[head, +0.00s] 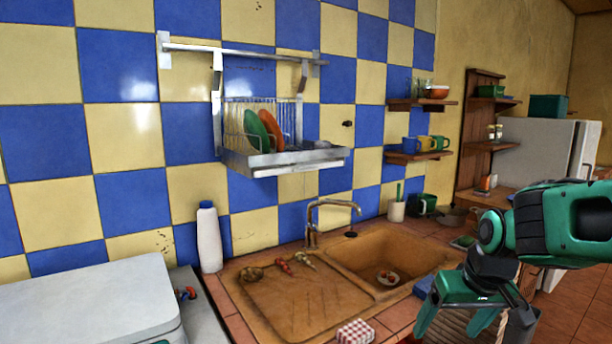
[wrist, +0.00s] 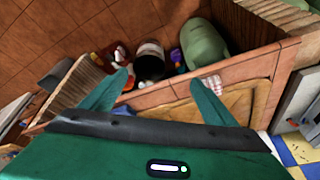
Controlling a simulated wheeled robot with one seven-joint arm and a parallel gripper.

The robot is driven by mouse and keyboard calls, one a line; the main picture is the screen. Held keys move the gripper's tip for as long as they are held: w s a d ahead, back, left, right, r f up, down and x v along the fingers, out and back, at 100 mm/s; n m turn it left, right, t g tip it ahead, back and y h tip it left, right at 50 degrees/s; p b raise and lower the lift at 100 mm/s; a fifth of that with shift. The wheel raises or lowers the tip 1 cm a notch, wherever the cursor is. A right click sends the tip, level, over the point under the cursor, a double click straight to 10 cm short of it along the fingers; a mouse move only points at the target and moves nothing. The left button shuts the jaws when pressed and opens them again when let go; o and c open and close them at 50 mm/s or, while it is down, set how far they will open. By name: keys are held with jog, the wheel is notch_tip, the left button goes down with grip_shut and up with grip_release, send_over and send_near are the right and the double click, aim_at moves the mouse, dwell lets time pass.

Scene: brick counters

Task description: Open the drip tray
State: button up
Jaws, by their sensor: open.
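The drip tray (head: 300,158) is a shallow metal tray under the wall-hung dish rack (head: 240,115), above the sink area in the head view. It sits level beneath the rack; how far it is pulled out I cannot tell. A green and an orange plate stand in the rack. My gripper (head: 470,322) is at the lower right, below and well to the right of the tray, pointing down. Its green fingers are apart and empty, also in the wrist view (wrist: 158,82). The tray does not show clearly in the wrist view.
A brown sink (head: 385,262) with a tap (head: 318,215) lies below the rack. A white bottle (head: 208,238) stands at left, beside a pale lid-like box (head: 80,300). Small wall shelves (head: 420,155) with mugs are to the right. The air before the rack is clear.

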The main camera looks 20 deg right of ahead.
jog(key=w+a+r+n+t, duration=0.3)
jog(key=w+r+t, duration=0.15)
jog(key=w, duration=0.75)
jog(key=n+t+y, duration=0.4)
jog(key=t+y, duration=0.2)
jog(key=t, duration=0.3)
send_near(307, 170)
jog(key=x, duration=0.7)
jog(key=shift+w+a+r, duration=0.1)
jog(key=shift+w, duration=0.3)
